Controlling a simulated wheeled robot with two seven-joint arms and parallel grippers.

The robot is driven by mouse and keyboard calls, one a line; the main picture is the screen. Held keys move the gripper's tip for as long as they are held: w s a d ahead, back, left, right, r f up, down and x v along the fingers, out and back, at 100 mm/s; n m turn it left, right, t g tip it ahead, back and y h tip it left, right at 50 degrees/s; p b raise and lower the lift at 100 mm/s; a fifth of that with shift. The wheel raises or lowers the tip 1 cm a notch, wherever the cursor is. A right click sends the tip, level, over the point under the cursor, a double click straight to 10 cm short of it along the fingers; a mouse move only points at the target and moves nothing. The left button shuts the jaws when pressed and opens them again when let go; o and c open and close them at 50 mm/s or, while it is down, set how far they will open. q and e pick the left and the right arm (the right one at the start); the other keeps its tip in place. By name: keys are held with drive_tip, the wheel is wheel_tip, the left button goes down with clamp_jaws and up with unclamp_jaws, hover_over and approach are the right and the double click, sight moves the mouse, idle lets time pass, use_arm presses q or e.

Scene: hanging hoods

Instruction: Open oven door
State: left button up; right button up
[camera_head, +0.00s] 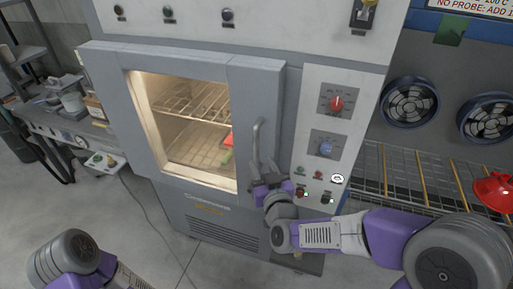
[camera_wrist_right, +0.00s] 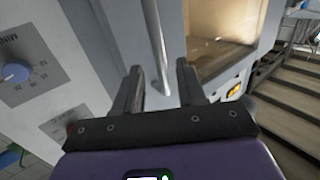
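The oven door (camera_head: 258,90) is grey with a large lit window and appears shut against the oven. Its vertical metal handle (camera_head: 257,138) is on the door's right side. My right gripper (camera_head: 264,168) is at the lower part of the handle. In the right wrist view the gripper (camera_wrist_right: 158,82) is open, and the handle (camera_wrist_right: 155,35) runs between its two fingers in the picture. I cannot tell whether a finger touches it. Part of my left arm shows at the lower left of the head view; its gripper is out of the frame.
A control panel with a red knob (camera_head: 337,103) and a blue knob (camera_head: 326,148) is right of the door. Wire racks and fans (camera_head: 410,102) stand further right. A cluttered bench (camera_head: 62,125) is at left. The floor (camera_head: 150,240) before the oven is mostly clear.

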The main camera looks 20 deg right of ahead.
sight(257, 149)
drive_tip(key=w, duration=0.5)
drive_tip(key=w+r, duration=0.1)
drive_tip(key=w, duration=0.1)
drive_tip(key=shift+w+d, duration=0.1)
drive_tip(key=shift+w, duration=0.25)
clamp_jaws()
